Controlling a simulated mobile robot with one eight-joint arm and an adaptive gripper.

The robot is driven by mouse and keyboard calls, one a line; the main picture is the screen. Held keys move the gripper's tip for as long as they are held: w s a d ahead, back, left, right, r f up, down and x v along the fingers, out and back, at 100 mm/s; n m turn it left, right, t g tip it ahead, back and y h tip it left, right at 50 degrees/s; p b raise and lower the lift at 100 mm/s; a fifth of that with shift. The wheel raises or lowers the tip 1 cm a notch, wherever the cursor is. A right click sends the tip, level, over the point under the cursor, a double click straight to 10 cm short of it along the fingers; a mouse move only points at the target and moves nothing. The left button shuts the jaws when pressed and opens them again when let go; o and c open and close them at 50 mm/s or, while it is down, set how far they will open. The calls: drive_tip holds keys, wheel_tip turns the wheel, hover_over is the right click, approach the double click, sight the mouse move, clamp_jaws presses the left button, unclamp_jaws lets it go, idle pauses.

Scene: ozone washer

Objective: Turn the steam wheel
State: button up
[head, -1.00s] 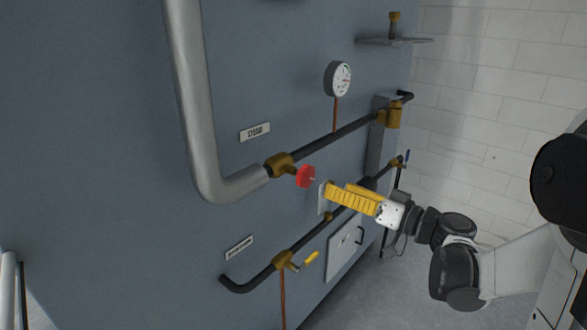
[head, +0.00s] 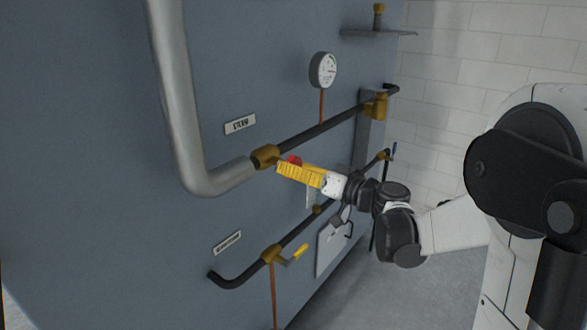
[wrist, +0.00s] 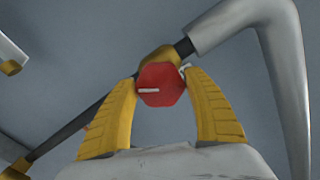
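The red steam wheel (wrist: 160,86) sits on a brass valve below the STEAM label (head: 240,123). In the head view only a small part of the wheel (head: 295,160) shows above my gripper's yellow fingers. My gripper (head: 280,172) is in front of the wheel. In the wrist view my gripper (wrist: 161,80) has its two yellow fingers spread, one on each side of the wheel. The fingertips are close to the wheel's edges; I cannot tell whether they touch it. The brass valve body (head: 265,156) joins the dark pipe to the thick grey pipe.
A thick grey pipe (head: 178,110) bends down at the left of the valve. Below runs a second pipe with a yellow-handled valve (head: 299,251). A gauge (head: 323,70) and a small shelf (head: 378,33) are higher up. The floor (head: 400,300) at the lower right is clear.

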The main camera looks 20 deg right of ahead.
drive_tip(key=c, duration=0.6)
drive_tip(key=shift+m, duration=0.3)
drive_tip(key=m, duration=1.2)
drive_tip(key=shift+m, duration=0.3)
drive_tip(key=o, duration=1.2)
